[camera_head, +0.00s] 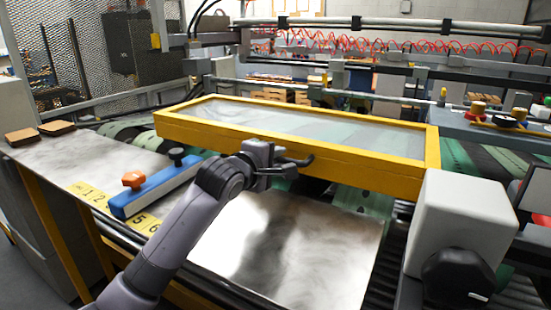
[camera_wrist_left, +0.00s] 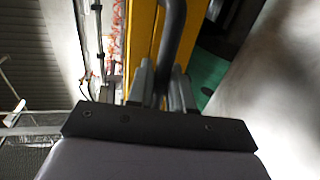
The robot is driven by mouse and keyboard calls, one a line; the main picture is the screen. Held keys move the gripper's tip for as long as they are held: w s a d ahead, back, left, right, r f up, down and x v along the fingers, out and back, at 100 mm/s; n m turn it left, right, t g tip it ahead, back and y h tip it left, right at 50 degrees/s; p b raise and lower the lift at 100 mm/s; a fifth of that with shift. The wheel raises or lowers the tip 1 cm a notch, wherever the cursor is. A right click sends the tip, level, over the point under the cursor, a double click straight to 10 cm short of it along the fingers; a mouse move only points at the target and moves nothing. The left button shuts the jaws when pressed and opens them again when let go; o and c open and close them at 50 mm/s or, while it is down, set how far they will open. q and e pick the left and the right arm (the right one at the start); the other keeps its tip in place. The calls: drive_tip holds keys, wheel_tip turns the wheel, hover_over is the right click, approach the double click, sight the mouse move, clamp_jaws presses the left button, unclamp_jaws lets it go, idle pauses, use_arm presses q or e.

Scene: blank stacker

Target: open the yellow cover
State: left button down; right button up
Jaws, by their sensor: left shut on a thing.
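The yellow cover (camera_head: 360,170) is a wide yellow frame around a clear pane, lying roughly level across the machine in the head view. A dark handle (camera_head: 298,161) sticks out from its front side. My left gripper (camera_head: 275,163) is at this front side, shut on the handle. In the left wrist view the handle is a dark grey bar (camera_wrist_left: 173,35) between the fingers of my left gripper (camera_wrist_left: 162,80), with the yellow cover (camera_wrist_left: 140,42) just beside it. The fingers hide part of the handle. My right gripper is not in view.
A shiny metal sheet (camera_head: 290,250) lies in front of the cover. A blue bar with an orange knob (camera_head: 155,188) is to the left. A light grey housing with a black knob (camera_head: 460,225) stands at the right front. A rail (camera_head: 390,27) with red coiled hoses runs behind.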

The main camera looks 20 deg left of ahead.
use_arm(q)
drive_tip(key=w+r+g, duration=0.2)
drive_tip(key=r, duration=0.7)
drive_tip(key=w+d+r+g, duration=0.1)
drive_tip(key=w+r+g, duration=0.1)
drive_tip(key=r, duration=0.8)
drive_tip(key=shift+w+y, duration=0.4)
drive_tip(key=shift+w, duration=0.15)
drive_tip(key=c, duration=1.2)
unclamp_jaws()
drive_tip(key=shift+w, duration=0.1)
